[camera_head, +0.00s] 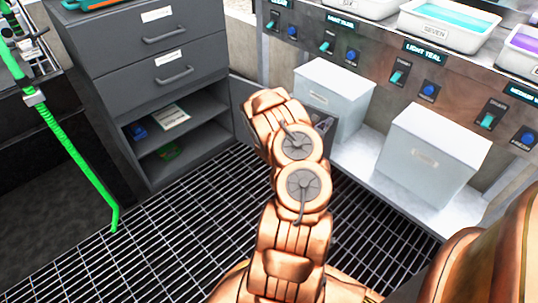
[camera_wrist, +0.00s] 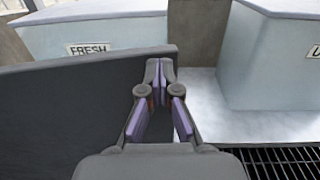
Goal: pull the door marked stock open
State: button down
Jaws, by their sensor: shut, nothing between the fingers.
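The dark grey cabinet (camera_head: 150,70) has two closed drawers above an open lower compartment (camera_head: 175,135). Its door (camera_head: 241,104) stands swung out to the right of the compartment, partly hidden behind my arm. In the wrist view the door (camera_wrist: 70,115) is a dark panel across the left, its end at the fingertips. No stock marking is readable on it. My gripper (camera_wrist: 160,68) is shut and empty, its fingertips overlapping the door's end in the picture; I cannot tell whether they touch. In the head view my arm hides most of the gripper.
A pale box marked FRESH (camera_wrist: 88,36) and another pale box (camera_head: 433,153) stand on a low light shelf (camera_head: 365,160) at right. Switches and labelled trays are above. A green hose (camera_head: 75,150) hangs at left. Grated floor (camera_head: 170,235) is clear before the cabinet.

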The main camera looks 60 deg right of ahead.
jog(key=shift+a, duration=0.1)
dwell(0.3)
jog(key=a+p, duration=0.3)
jog(key=a, duration=1)
jog(key=shift+a+p, duration=0.3)
jog(key=shift+a, duration=0.1)
